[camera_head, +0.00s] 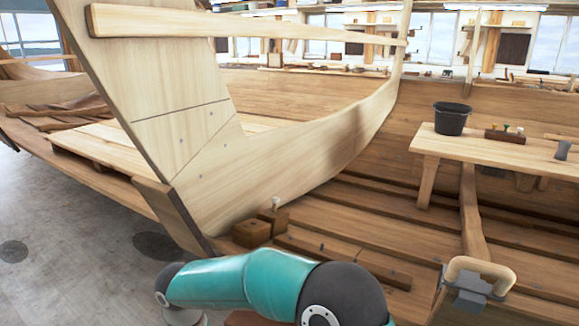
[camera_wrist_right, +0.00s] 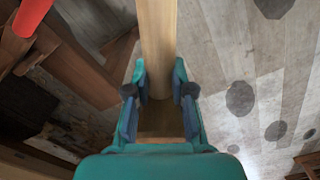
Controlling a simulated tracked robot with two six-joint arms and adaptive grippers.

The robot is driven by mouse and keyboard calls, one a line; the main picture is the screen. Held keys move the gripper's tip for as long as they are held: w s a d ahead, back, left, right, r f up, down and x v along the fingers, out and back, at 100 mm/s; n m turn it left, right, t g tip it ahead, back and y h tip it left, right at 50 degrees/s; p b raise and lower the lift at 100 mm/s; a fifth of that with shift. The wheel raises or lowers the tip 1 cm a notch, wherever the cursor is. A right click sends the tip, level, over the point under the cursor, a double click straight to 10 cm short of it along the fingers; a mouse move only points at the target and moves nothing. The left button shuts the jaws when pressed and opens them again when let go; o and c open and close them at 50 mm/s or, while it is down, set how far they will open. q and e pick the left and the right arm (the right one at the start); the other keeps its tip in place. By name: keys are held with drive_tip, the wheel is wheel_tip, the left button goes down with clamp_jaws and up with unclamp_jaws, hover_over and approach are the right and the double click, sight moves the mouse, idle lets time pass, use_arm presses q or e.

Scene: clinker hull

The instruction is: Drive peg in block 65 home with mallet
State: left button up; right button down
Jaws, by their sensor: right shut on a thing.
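Small brown wooden blocks (camera_head: 252,233) sit on the hull planks beside the foot of the big pale upright plank. A pale peg (camera_head: 276,203) stands upright above the right one (camera_head: 273,220). No number is legible on them. My right gripper (camera_wrist_right: 159,92) is shut on a pale wooden bar (camera_wrist_right: 158,45), which looks like the mallet's handle. The bar runs up out of the right wrist view, and I cannot make out a mallet head. My right gripper does not show in the head view, and my left gripper is in neither view.
A bench (camera_head: 490,150) at the right carries a black bucket (camera_head: 452,119), a small rack (camera_head: 505,136) and a grey cup-like thing (camera_head: 563,150). A grey tool with a curved wooden handle (camera_head: 480,267) is at lower right. Pale hull planking (camera_head: 290,160) rises behind the blocks.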

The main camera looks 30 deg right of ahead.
drive_tip(key=shift+a+r, duration=0.15)
drive_tip(key=shift+a, duration=0.1)
